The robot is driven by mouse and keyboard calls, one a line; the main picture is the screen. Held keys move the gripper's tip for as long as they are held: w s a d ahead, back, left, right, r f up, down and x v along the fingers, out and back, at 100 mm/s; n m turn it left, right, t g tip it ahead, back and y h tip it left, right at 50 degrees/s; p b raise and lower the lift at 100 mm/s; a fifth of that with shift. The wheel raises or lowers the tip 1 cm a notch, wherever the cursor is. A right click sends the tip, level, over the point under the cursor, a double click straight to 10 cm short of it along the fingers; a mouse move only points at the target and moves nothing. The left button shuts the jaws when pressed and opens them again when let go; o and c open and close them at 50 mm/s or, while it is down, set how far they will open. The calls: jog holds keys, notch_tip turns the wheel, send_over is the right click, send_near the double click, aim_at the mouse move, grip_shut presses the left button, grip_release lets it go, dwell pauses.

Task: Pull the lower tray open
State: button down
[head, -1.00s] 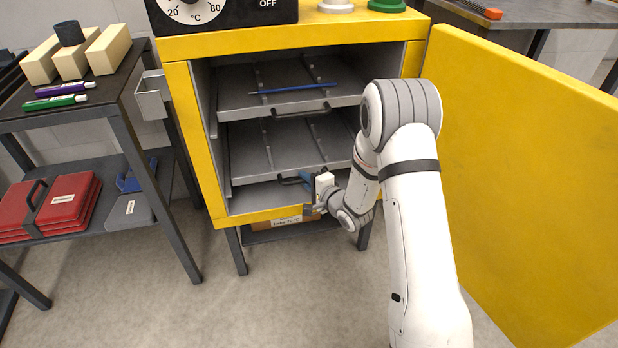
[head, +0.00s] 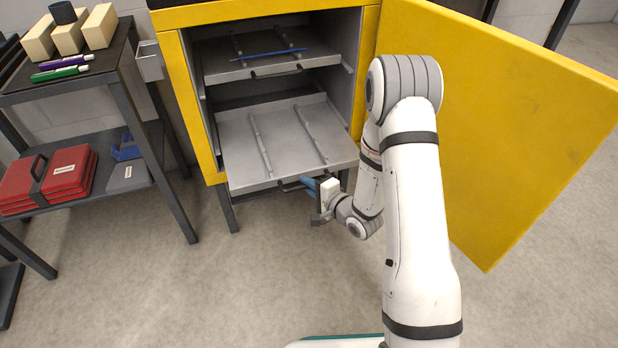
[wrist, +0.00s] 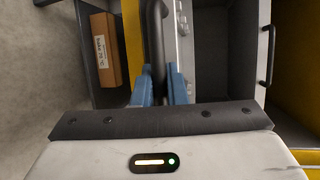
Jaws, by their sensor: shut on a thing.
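The lower tray (head: 283,147) is a grey metal sheet with raised ribs, and it sticks out of the front of the yellow cabinet (head: 201,108). Its dark bar handle (wrist: 154,40) runs between the blue fingers of my gripper (wrist: 162,86) in the wrist view. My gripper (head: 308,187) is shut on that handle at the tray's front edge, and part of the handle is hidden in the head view. The upper tray (head: 255,61) sits inside the cabinet with a blue pen (head: 268,54) on it.
The yellow door (head: 490,130) stands wide open at the right, beyond my arm. A dark side table (head: 110,72) with blocks, markers and red cases (head: 50,180) stands at the left. A cardboard box (wrist: 105,50) shows below the tray. The floor in front is clear.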

jog(key=shift+s+a, duration=0.25)
jog(key=shift+s, duration=0.3)
jog(key=c, duration=1.8)
grip_release()
jog(key=o, duration=0.3)
jog(key=shift+w+d, duration=0.1)
jog(key=shift+d, duration=0.1)
jog(key=shift+o, duration=0.2)
jog(key=p+v, duration=0.2)
jog(key=v, duration=0.6)
